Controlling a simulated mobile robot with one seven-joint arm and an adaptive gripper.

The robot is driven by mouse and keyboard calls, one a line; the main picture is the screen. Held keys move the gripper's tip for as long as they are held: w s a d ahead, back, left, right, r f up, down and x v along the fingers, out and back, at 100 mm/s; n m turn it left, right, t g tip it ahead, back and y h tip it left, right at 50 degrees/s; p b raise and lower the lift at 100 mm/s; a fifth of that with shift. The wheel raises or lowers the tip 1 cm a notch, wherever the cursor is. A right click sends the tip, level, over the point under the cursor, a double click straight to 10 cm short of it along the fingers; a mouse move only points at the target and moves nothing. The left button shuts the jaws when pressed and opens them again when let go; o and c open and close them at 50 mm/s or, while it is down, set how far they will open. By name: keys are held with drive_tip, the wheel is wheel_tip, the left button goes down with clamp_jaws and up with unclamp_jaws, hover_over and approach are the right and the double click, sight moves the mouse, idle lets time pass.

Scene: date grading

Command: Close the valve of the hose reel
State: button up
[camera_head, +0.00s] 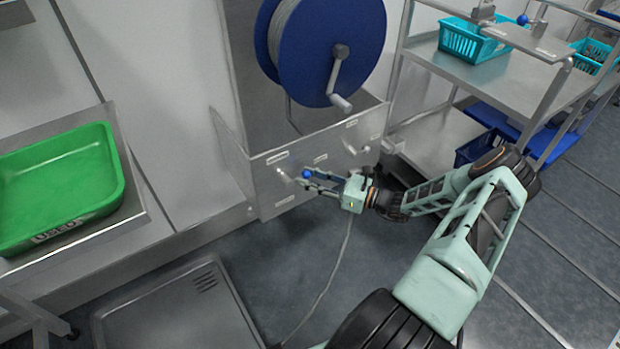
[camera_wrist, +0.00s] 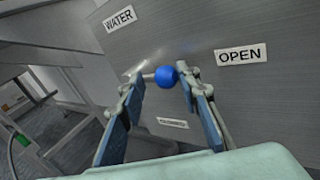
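The hose reel (camera_head: 347,40) is a large blue disc with a crank, mounted on a steel cabinet. Below it, on the steel panel, the valve lever ends in a blue ball knob (camera_head: 306,173). In the wrist view the blue knob (camera_wrist: 166,76) has a short metal stem running left, and the knob lies toward the "OPEN" label (camera_wrist: 241,54). My gripper (camera_head: 308,181) is at the panel with its fingers apart. In the wrist view the gripper (camera_wrist: 160,82) has its fingertips on either side of the knob. I cannot tell whether they touch it.
A "WATER" label (camera_wrist: 119,19) and a small unreadable label (camera_wrist: 173,123) are on the panel. A green tray (camera_head: 60,215) is at left. A steel cart (camera_head: 510,85) with teal baskets (camera_head: 470,40) stands at right.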

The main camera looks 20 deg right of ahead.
clamp_jaws()
drive_tip(key=shift+f, duration=0.2)
drive_tip(key=a+f+m+t+h+b, duration=0.2)
drive_tip(key=m+t+b, duration=0.1)
drive_tip(key=m, duration=0.5)
drive_tip(key=a+f+m+t+h+b, duration=0.1)
drive_tip(key=a+m+t+h+b, duration=0.1)
drive_tip(key=m, duration=0.6)
drive_tip(key=s+a+f+m+t+h+b, duration=0.1)
drive_tip(key=a+f+m+t+h+b, duration=0.1)
drive_tip(key=m+t+b, duration=0.4)
drive_tip(key=shift+a+f+m+h, duration=0.15)
drive_tip(key=shift+f+m+h, duration=0.15)
drive_tip(key=shift+m+h, duration=0.75)
drive_tip(key=shift+m+t, duration=0.3)
drive_tip(key=shift+m, duration=0.05)
